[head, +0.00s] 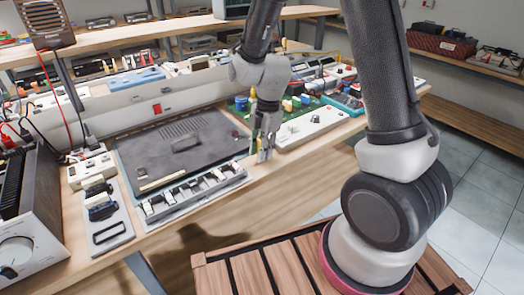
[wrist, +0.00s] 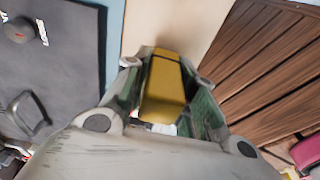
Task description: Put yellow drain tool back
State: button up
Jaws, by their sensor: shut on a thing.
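My gripper (head: 265,150) is over the front edge of the workbench, just right of the dark panel. In the wrist view my gripper (wrist: 164,75) is shut on the yellow drain tool (wrist: 163,90), which lies lengthwise between the two fingers. In the head view the fingers hide most of the tool, and only small yellow bits show near the fingertips. A grey rack (head: 197,196) with several pale pieces in its slots lies left of my gripper, along the front of the dark panel. I cannot tell which place belongs to the tool.
The dark panel (head: 195,140) lies flat on the workbench (head: 215,222). A white box (head: 313,127) and a green circuit board (head: 290,106) are right of my gripper. A grey tray (head: 108,232) and a silver device (head: 25,235) stand at the left. The bench's front strip is bare.

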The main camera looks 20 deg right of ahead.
jog(key=shift+f, duration=0.25)
jog(key=o, duration=1)
jog(key=shift+f, duration=0.1)
jog(key=r, duration=0.4)
jog(key=d+r, duration=0.1)
jog(key=r, duration=0.7)
jog(key=shift+w+d+r, duration=0.1)
jog(key=shift+w+d, duration=0.2)
jog(key=s+d+r+m+t+h, duration=0.1)
jog(key=s+d+r+m+t, duration=0.1)
jog(key=s+d+r+m, duration=0.4)
jog(key=s+d+r+m+t, duration=0.2)
jog(key=s+d+r+m, duration=0.5)
jog(key=s+m, duration=0.6)
jog(key=m, duration=0.2)
jog(key=shift+s+d+m+t+h, duration=0.2)
jog(key=shift+d+m+t+h, duration=0.1)
jog(key=shift+d+t+h, duration=0.1)
